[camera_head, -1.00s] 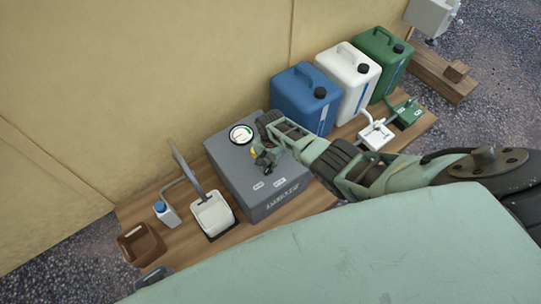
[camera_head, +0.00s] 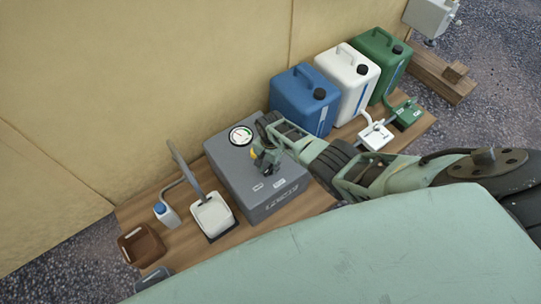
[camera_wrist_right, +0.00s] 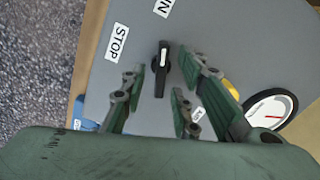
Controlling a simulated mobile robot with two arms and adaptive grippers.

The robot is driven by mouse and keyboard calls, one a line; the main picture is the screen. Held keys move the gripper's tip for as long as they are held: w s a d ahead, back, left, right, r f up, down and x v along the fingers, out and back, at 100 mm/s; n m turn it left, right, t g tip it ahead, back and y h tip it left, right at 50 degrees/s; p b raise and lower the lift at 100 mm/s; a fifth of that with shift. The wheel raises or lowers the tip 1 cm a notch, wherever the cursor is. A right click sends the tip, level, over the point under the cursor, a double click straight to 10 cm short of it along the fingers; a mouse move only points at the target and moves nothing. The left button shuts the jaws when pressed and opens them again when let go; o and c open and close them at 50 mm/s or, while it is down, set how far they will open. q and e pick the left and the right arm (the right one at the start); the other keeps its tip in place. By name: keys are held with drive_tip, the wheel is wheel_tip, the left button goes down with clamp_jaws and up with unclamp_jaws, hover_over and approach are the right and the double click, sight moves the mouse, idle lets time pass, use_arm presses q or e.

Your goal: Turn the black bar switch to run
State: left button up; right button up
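The black bar switch (camera_wrist_right: 161,68) is on top of the grey box (camera_head: 222,167). In the right wrist view the bar stands nearly upright in the picture, a white mark on it. Its upper end points towards a partly cut-off label ending in "N" (camera_wrist_right: 164,7); the "STOP" label (camera_wrist_right: 117,42) lies to its upper left. My right gripper (camera_wrist_right: 163,78) is open, with fingers on both sides of the bar and visible gaps. In the head view my right gripper (camera_head: 267,160) is over the box top and hides the switch. My left gripper is not in view.
A round dial (camera_head: 241,135) is beside the gripper on the box. Blue (camera_head: 300,100), white (camera_head: 345,70) and green (camera_head: 379,60) canisters stand to the right.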

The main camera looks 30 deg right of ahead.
sight(271, 167)
wheel_tip(271, 167, up, 12)
idle(0.9)
drive_tip(key=shift+f, duration=0.1)
idle(0.3)
